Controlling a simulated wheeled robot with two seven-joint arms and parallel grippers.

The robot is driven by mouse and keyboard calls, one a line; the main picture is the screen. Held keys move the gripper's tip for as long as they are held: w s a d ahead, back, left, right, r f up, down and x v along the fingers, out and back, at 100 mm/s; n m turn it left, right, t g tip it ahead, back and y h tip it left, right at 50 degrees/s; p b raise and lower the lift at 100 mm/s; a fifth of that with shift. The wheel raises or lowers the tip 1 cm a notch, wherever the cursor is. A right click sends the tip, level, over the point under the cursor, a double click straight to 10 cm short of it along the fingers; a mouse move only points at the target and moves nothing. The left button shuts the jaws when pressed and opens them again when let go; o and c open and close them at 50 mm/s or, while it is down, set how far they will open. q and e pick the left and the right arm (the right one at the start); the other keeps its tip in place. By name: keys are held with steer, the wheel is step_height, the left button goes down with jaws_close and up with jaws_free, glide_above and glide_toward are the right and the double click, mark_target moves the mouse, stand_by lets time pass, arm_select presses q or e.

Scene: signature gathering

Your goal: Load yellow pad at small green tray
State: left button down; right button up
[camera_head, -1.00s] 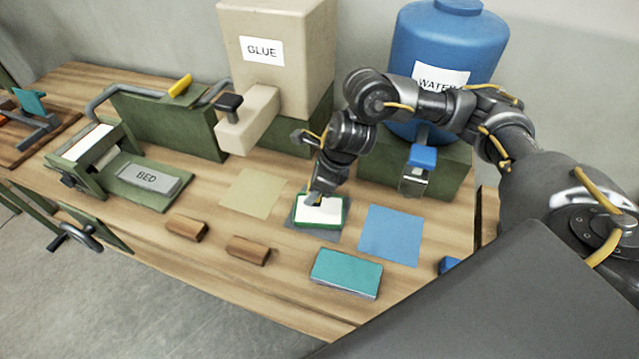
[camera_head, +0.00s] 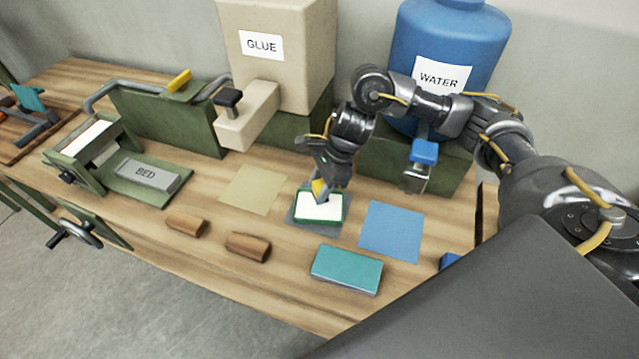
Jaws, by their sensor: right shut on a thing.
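The small green tray (camera_head: 342,212) has a green rim and a white inside, and it lies on a dark grey mat at the middle of the bench. My right gripper (camera_head: 320,194) points down over the tray's back part. It is shut on a small yellow piece, which looks like the yellow pad (camera_head: 319,187). The fingers hide part of the pad. I cannot tell whether the pad touches the white inside. My left gripper is not in view.
A tan square (camera_head: 251,190) lies left of the tray and a blue square (camera_head: 392,231) right of it. A teal block (camera_head: 346,270) and two brown blocks (camera_head: 186,224) (camera_head: 248,246) lie in front. The glue dispenser (camera_head: 285,70) and blue water tank (camera_head: 448,40) stand behind.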

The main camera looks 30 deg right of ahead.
steer(key=shift+f+b, duration=0.75)
steer(key=shift+f, duration=1.35)
steer(key=shift+f+b, duration=0.4)
steer(key=shift+b, duration=0.05)
steer(key=shift+b, duration=0.4)
stand_by(1.1)
steer(key=shift+r+p, duration=2.15)
steer(key=shift+r, duration=1.4)
